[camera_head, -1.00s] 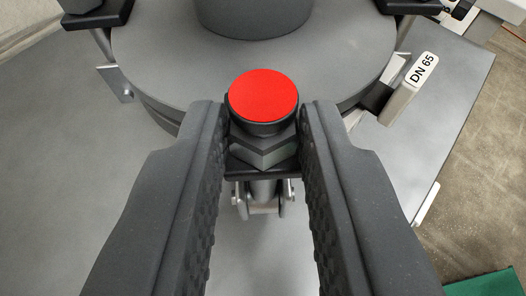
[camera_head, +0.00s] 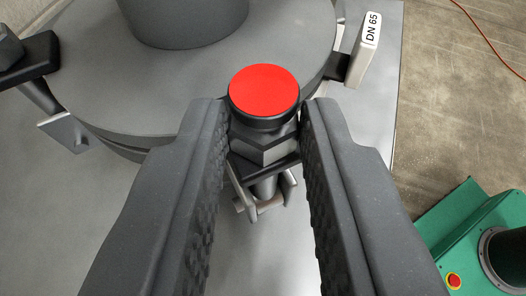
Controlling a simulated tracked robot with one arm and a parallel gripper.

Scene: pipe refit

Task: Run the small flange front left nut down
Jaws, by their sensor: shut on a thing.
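The small flange (camera_head: 110,80) is a grey round plate with a thick pipe stub (camera_head: 190,18) on top and a DN 65 tag (camera_head: 366,48) at its right. At its near edge a hex nut (camera_head: 264,148) with a red-topped cap (camera_head: 263,90) sits on a bolt over a dark slotted lug. My gripper (camera_head: 265,125) has one ridged jaw on each side of this nut and is shut on it. The faces where the jaws meet the nut are partly hidden. Below the lug, the bolt's lower end and a hinge bracket (camera_head: 262,200) show.
Another nut on a dark lug (camera_head: 28,55) stands at the flange's left edge. A grey metal surface lies beneath the flange. At lower right is a green machine (camera_head: 470,235) with a red button (camera_head: 454,281). An orange cable (camera_head: 488,40) lies on the concrete floor.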

